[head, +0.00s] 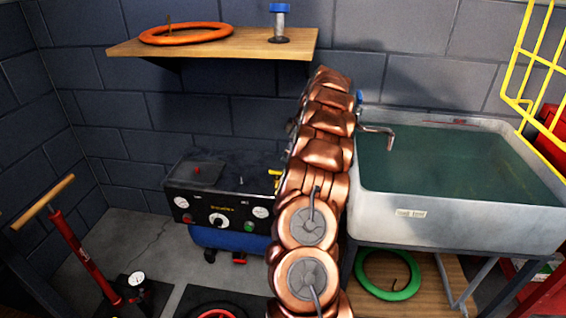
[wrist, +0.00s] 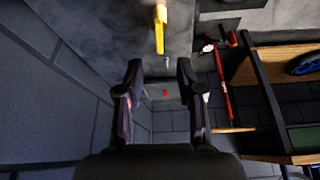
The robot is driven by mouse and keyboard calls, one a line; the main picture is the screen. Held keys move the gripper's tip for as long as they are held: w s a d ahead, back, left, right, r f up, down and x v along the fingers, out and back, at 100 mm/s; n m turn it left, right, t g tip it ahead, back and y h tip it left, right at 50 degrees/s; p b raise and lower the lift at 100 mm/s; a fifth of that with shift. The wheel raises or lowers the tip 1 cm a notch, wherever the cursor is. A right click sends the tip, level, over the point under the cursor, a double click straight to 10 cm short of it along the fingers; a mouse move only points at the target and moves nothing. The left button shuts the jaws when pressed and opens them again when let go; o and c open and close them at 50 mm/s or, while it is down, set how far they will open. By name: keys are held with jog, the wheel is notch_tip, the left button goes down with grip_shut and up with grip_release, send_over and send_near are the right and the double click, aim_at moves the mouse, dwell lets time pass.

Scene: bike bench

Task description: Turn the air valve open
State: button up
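The air valve appears to be the yellow lever (head: 275,181) at the right end of the black compressor (head: 225,195); my arm partly hides it in the head view. In the wrist view a yellow lever (wrist: 160,28) points down from the top edge, above a small grey fitting. My gripper (wrist: 159,72) is open and empty, its two fingers apart. The lever lies beyond the fingertips, roughly in line with the gap between them, and appears apart from them. My gripper is hidden behind my arm in the head view.
A sink (head: 410,225) with greenish water stands right of my arm. A wooden shelf (head: 215,45) with an orange ring (head: 187,34) hangs above the compressor. A red floor pump (head: 82,255) stands at left. A green ring (head: 388,275) lies below the sink.

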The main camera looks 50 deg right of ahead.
jog(key=shift+v, duration=1.8)
